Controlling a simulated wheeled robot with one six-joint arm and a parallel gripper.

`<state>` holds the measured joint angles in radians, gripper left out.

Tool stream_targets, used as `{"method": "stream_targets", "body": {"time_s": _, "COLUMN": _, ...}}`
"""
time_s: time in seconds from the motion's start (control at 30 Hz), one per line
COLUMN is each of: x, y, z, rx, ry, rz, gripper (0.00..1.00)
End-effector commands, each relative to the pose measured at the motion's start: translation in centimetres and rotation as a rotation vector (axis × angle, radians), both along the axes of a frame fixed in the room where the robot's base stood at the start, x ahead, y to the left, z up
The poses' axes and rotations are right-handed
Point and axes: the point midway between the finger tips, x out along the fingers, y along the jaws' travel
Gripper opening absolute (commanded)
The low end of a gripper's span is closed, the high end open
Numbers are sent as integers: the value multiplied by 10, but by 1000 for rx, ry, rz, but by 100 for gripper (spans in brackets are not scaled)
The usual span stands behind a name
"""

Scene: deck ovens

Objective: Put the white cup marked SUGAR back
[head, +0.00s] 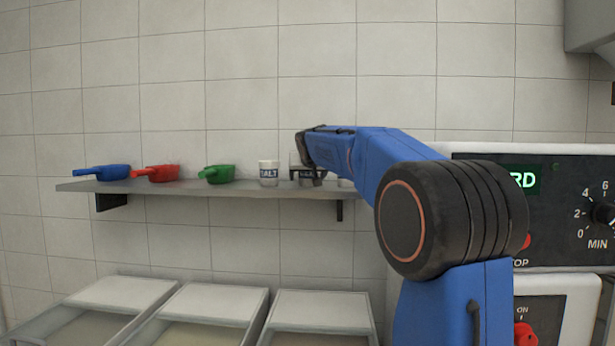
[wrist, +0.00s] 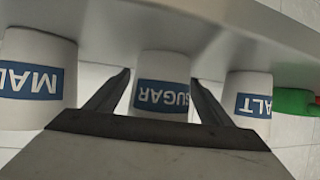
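The white cup marked SUGAR (wrist: 160,93) stands on the shelf (head: 225,188), its blue label facing my gripper. The wrist view shows it upside down. My gripper (wrist: 161,76) is open, with one finger on each side of the cup and a narrow gap visible at both sides. In the head view my gripper (head: 307,178) is at the shelf's right part and hides most of the SUGAR cup. A white SALT cup (head: 268,173) stands to its left; it also shows in the wrist view (wrist: 249,92), at the right. A white MALT cup (wrist: 35,80) stands on the other side.
Green (head: 217,174), red (head: 156,174) and blue (head: 104,173) scoops lie further left on the shelf. Lidded bins (head: 205,302) stand below. The oven panel (head: 575,205) is at the right. The neighbouring cups stand close outside my fingers.

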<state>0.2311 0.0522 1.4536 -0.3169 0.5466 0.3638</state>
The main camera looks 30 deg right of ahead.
Motion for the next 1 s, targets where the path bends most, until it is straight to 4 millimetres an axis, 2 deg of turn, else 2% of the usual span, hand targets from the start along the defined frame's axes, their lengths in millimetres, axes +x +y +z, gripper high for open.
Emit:
{"method": "stream_targets", "body": {"time_s": 0.33, "x": 0, "y": 0, "z": 3, "rx": 0, "ry": -1, "rz": 0, "gripper": 74}}
{"method": "stream_targets", "body": {"time_s": 0.43, "x": -7, "y": 3, "z": 7, "rx": 0, "ry": -2, "rz": 1, "gripper": 74}}
{"method": "stream_targets", "body": {"time_s": 0.8, "x": -63, "y": 28, "z": 36, "rx": 0, "ry": -2, "rz": 2, "gripper": 74}}
{"method": "stream_targets", "body": {"time_s": 1.0, "x": -87, "y": 38, "z": 49, "rx": 1, "ry": -1, "rz": 0, "gripper": 74}}
